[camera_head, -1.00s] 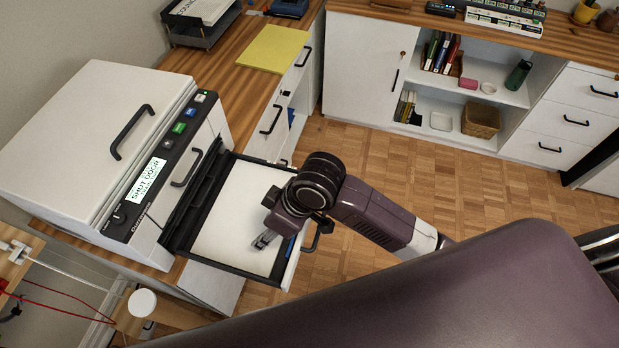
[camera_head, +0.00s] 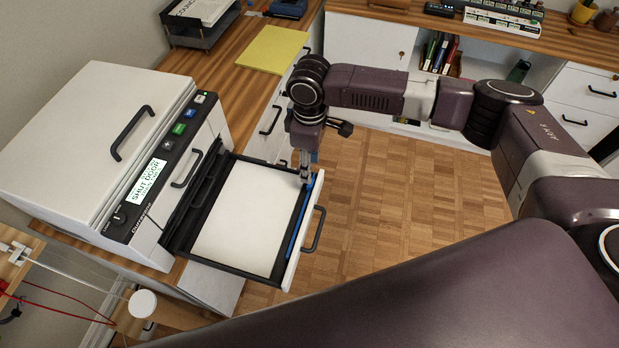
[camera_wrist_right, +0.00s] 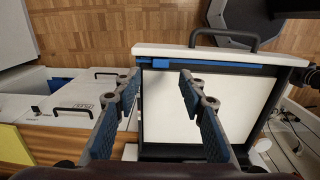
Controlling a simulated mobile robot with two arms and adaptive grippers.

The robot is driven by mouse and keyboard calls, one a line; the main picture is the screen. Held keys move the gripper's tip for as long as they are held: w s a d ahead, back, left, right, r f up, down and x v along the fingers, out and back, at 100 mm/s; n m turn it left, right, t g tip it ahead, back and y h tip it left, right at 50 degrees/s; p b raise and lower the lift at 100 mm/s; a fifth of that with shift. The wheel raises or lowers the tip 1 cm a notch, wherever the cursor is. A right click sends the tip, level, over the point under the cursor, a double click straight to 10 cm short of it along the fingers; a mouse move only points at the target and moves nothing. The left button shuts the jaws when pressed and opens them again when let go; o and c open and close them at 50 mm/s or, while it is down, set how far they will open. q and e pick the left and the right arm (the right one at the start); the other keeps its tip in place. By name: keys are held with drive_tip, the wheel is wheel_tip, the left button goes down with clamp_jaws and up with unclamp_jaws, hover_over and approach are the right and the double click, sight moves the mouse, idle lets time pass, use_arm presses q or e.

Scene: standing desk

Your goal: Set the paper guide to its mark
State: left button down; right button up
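The paper drawer (camera_head: 273,277) of the white printer (camera_head: 75,140) is pulled out, with a white paper stack (camera_head: 240,215) in it. The paper guide is a blue strip (camera_head: 299,222) along the drawer's front, between paper and front panel. In the right wrist view its raised blue tab (camera_wrist_right: 160,63) sits near the strip's left end. My right gripper (camera_head: 306,178) points down at the drawer's far front corner. In the wrist view its fingers (camera_wrist_right: 158,77) are apart, either side of the tab; contact cannot be told. A mark is not discernible. My left gripper is not in view.
The drawer's front panel and black handle (camera_head: 314,230) stick out over the wood floor. The printer's screen (camera_head: 149,182) reads "SHUT DOOR". A yellow pad (camera_head: 271,49) lies on the desk behind. White cabinets (camera_head: 360,65) stand farther back.

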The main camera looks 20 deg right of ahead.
wheel_tip(320, 180, down, 7)
drive_tip(key=shift+r+p, duration=0.1)
drive_tip(key=shift+p, duration=0.35)
clamp_jaws()
drive_tip(key=shift+a, duration=0.15)
